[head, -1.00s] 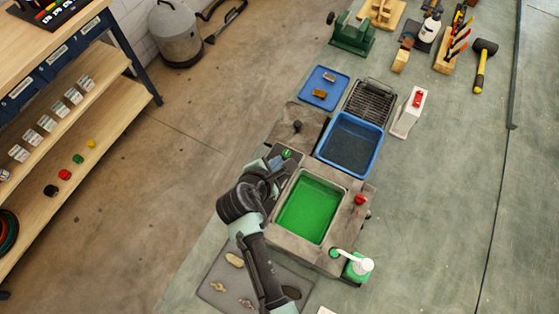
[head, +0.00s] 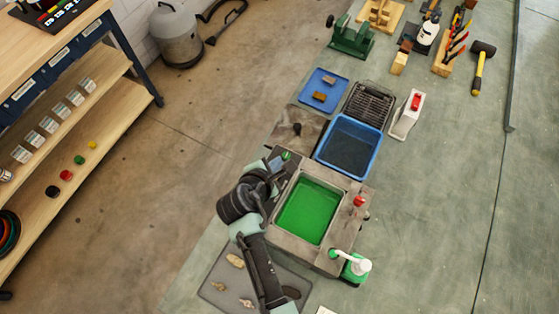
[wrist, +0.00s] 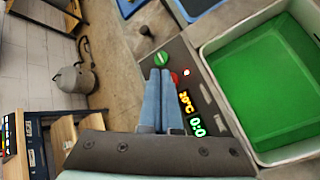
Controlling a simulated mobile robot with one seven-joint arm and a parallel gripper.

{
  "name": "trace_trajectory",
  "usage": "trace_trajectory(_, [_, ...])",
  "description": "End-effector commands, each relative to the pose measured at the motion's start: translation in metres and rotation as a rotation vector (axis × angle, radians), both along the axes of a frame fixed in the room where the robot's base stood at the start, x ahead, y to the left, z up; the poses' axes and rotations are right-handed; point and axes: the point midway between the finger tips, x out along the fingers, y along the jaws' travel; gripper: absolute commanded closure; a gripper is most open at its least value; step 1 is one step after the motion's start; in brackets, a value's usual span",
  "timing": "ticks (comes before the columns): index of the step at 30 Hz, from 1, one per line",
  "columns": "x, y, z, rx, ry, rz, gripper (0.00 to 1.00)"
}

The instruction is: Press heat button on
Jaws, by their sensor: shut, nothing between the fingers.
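A grey bath unit (head: 338,235) holds green liquid (head: 309,210). Its control panel faces my gripper in the wrist view. A green round knob (wrist: 161,59) with a white mark is at the panel's far end; it also shows in the head view (head: 286,155). A red button (wrist: 174,78) sits nearer, partly hidden by a fingertip, beside a small lit red light (wrist: 186,72). The display (wrist: 189,108) reads 20°C and 0:0. My gripper (wrist: 160,74) is shut and empty, its tips over the panel by the red button. I cannot tell whether they touch it.
A red knob (head: 359,201) and a green bottle with white pump (head: 356,267) stand at the bath's right. A blue basin (head: 349,146), wire rack (head: 368,104) and blue tray (head: 323,90) lie beyond. A grey mat (head: 222,287) with small parts lies in front.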

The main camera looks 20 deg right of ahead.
Motion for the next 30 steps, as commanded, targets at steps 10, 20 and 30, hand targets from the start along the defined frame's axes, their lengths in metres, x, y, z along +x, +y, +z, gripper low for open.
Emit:
trace_trajectory(10, [0.000, 0.000, 0.027, 0.000, 0.000, 0.000, 1.00])
trace_trajectory(20, [0.000, 0.000, 0.057, 0.000, -0.001, -0.001, 1.00])
trace_trajectory(30, [0.000, 0.000, 0.060, 0.000, 0.000, 0.000, 1.00])
